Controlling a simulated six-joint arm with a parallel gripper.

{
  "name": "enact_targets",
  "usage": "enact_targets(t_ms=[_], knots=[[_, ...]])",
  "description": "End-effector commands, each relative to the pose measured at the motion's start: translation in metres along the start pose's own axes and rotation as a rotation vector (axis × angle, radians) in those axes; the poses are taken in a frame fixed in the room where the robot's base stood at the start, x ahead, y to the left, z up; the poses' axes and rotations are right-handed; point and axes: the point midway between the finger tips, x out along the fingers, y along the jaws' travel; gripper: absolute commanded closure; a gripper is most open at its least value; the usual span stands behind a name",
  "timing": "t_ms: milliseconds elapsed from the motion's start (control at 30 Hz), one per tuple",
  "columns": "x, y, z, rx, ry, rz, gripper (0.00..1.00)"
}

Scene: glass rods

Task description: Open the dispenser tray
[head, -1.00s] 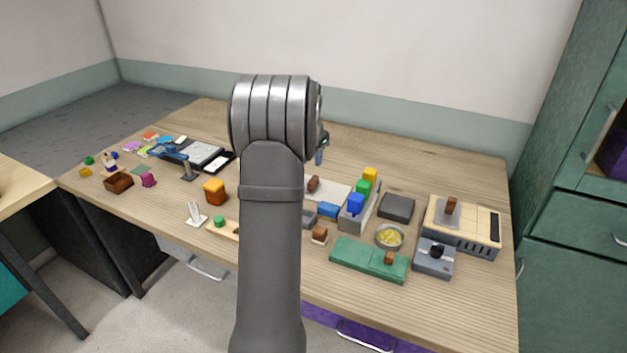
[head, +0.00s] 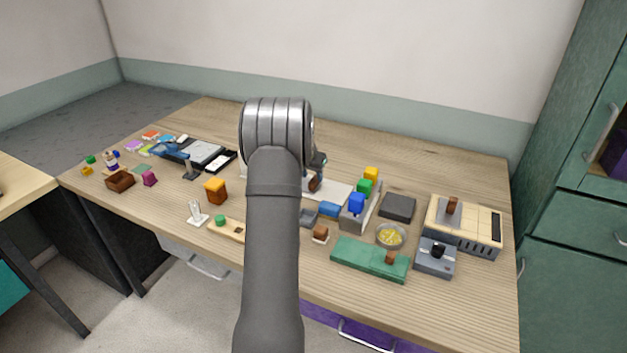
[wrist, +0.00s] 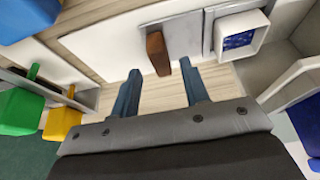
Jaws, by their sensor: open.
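A brown handle (wrist: 157,53) stands up from a flat white panel, which I take for the dispenser tray (wrist: 100,45). The handle (head: 314,184) and the panel (head: 338,190) also show beside my arm in the head view. My gripper (wrist: 158,70) is open, with its two blue-grey fingers pointing at the panel. The handle appears in the gap between the fingertips, with space on both sides. I cannot tell how far ahead of the tips it is. My arm hides part of the panel in the head view.
A grey rack (head: 360,222) with blue, green and yellow blocks stands right of the panel. A blue block (head: 329,209) lies before it. In the wrist view, a white-rimmed box with blue inside (wrist: 240,38) sits close right of the handle. A green case (head: 368,258) lies at the front.

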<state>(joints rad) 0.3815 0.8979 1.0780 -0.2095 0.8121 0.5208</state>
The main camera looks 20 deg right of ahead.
Motion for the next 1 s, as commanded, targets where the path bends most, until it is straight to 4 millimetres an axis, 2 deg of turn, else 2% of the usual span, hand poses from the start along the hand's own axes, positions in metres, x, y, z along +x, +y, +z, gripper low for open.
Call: enact_targets(t_ms=[33, 200, 400, 633, 833, 867, 1000], knots=[[0.01, 0.0, 0.0, 0.0, -0.002, 0.001, 0.58], [0.029, 0.0, 0.0, 0.0, -0.001, 0.0, 0.58], [0.037, 0.0, 0.0, 0.0, 0.001, 0.0, 0.58], [0.037, 0.0, 0.0, 0.001, 0.001, 0.0, 0.58], [0.037, 0.0, 0.0, 0.001, 0.0, 0.0, 0.97], [0.037, 0.0, 0.0, 0.001, 0.0, 0.0, 1.0], [0.037, 0.0, 0.0, 0.001, 0.0, 0.0, 1.0]])
